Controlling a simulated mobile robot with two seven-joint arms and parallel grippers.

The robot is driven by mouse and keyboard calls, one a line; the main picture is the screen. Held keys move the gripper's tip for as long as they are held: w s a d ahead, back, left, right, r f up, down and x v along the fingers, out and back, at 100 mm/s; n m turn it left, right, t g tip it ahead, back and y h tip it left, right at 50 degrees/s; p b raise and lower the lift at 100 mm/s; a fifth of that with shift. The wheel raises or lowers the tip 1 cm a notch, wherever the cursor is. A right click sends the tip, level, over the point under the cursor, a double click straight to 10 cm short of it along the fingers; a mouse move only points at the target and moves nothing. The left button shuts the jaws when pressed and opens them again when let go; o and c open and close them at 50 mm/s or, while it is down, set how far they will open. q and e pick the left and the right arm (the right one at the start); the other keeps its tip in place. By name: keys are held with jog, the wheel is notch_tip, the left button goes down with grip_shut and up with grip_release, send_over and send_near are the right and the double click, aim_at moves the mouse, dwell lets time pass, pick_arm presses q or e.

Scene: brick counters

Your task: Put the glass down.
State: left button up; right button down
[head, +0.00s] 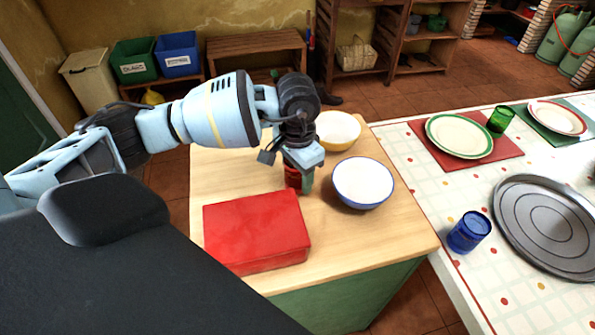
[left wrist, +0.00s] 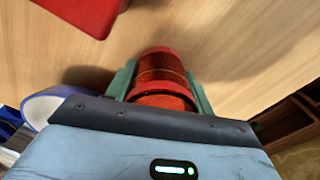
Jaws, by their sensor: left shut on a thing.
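A red glass (left wrist: 163,70) is between the two green fingers of my left gripper (left wrist: 162,82) in the left wrist view. The gripper is shut on it. In the head view the red glass (head: 292,176) shows below my left gripper (head: 299,182), partly hidden by it. It is at or just above the wooden counter top (head: 375,228); I cannot tell whether it touches. The glass is behind the red box and left of the blue-rimmed bowl. My right gripper is not in view.
A red box (head: 257,230) lies in front of the glass. A white bowl with a blue rim (head: 363,183) and a yellow bowl (head: 338,130) stand close by on the right. A tiled counter further right holds a blue glass (head: 469,232) and a metal tray (head: 548,225).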

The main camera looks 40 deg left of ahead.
pick_arm(q)
jog(key=shift+f, duration=0.1)
jog(key=o, duration=0.6)
jog(key=shift+f, duration=0.1)
jog(key=o, duration=0.4)
jog(key=shift+o, duration=0.2)
jog(key=shift+o, duration=0.5)
notch_tip(320, 180, up, 12)
jog(key=shift+r, duration=0.25)
